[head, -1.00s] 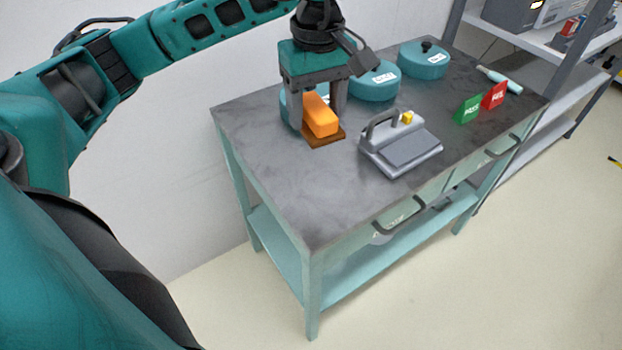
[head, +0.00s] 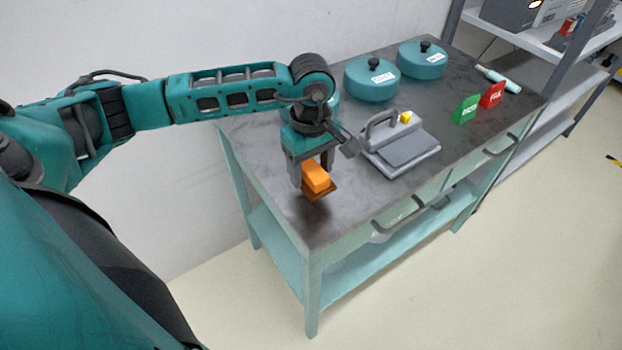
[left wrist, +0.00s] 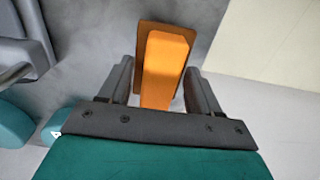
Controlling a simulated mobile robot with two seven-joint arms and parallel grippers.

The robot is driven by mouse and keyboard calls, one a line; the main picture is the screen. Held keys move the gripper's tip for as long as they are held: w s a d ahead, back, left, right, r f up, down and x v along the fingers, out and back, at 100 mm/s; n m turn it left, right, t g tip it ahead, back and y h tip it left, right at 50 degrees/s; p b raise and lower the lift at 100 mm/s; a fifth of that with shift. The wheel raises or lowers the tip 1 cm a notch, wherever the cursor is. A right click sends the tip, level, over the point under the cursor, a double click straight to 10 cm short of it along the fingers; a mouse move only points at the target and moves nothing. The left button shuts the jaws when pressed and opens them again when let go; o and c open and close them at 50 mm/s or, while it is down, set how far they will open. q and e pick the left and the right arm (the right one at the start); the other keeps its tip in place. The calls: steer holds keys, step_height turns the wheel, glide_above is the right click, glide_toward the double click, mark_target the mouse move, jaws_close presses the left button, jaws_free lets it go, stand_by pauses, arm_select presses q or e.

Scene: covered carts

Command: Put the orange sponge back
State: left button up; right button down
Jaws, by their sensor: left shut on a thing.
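The orange sponge (head: 317,177) is a small block with a brown layer under it. My left gripper (head: 312,178) is shut on it and points down over the left front part of the cart top (head: 350,209). In the left wrist view the sponge (left wrist: 163,62) sits between the two fingers, with its brown base showing at the far end. I cannot tell whether the sponge touches the cart top or is just above it. My right gripper is not in view.
A grey press-like device with a handle (head: 402,152) stands right of my left gripper. Teal lidded pots (head: 372,82) (head: 422,62) stand at the back, another partly hidden behind my arm. Green (head: 466,110) and red (head: 493,95) signs stand at right. The front left cart top is clear.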

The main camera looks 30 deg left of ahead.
mark_target(311, 182)
arm_select(q)
steer(key=shift+f, duration=2)
steer(key=shift+f, duration=0.1)
steer(key=shift+f+b, duration=0.15)
steer(key=shift+b, duration=0.15)
steer(key=o, duration=0.9)
steer(key=shift+o, duration=0.2)
step_height(311, 182, up, 13)
steer(key=shift+f+p, duration=0.2)
steer(key=shift+p, duration=0.15)
